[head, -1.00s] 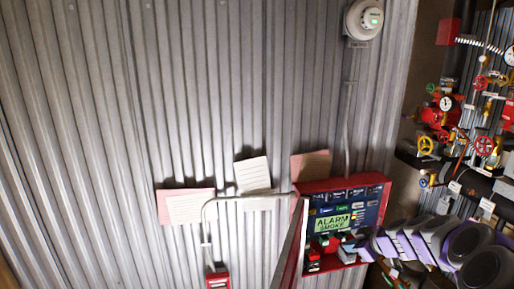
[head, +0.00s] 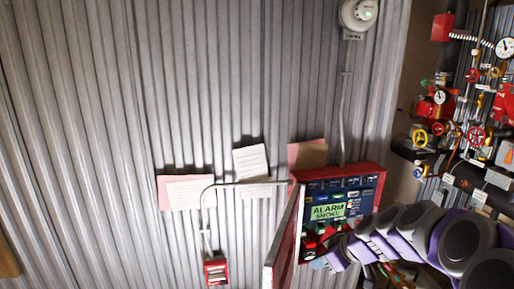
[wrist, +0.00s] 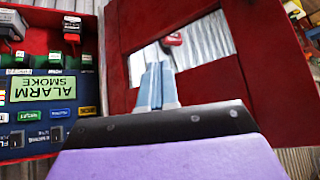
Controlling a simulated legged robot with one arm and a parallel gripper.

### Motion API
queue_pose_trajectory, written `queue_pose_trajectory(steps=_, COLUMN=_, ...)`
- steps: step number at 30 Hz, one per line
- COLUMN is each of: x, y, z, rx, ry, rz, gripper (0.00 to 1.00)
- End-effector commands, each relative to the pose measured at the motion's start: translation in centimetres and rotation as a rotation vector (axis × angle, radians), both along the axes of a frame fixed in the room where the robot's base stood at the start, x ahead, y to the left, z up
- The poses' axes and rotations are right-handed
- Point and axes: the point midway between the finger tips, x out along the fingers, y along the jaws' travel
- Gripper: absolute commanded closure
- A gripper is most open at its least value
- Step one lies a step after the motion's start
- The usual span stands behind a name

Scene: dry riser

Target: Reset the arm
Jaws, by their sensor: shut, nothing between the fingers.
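My gripper (wrist: 157,84) is shut and empty in the wrist view, its narrow blue-grey fingers together in front of the window of an open red panel door (wrist: 275,85). I cannot tell whether the fingertips touch the door. In the head view my arm reaches in from the lower right, with my gripper (head: 320,263) low in front of the alarm panel (head: 378,180). The panel is a red box with a green screen (head: 327,212) reading ALARM SMOKE. The screen also shows in the wrist view (wrist: 42,89), left of my gripper. The door (head: 285,245) also shows nearly edge-on.
A red call point (head: 215,270) and paper notices (head: 190,193) are on the corrugated wall, with a detector (head: 358,14) above. Pipes, gauges and valve wheels (head: 475,135) crowd the right side. The wall's left part is clear.

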Motion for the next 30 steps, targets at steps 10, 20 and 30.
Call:
queue_pose_trajectory(steps=10, x=-15.8, y=7.1, z=-3.8, rx=-0.068, ry=0.386, rz=-0.118, gripper=1.00)
queue_pose_trajectory(steps=20, x=-30.9, y=5.4, z=-9.2, rx=-0.264, ry=0.686, rz=-0.479, gripper=1.00)
queue_pose_trajectory(steps=30, x=-37.6, y=2.7, z=-11.4, rx=-0.362, ry=0.781, rz=-0.731, gripper=1.00)
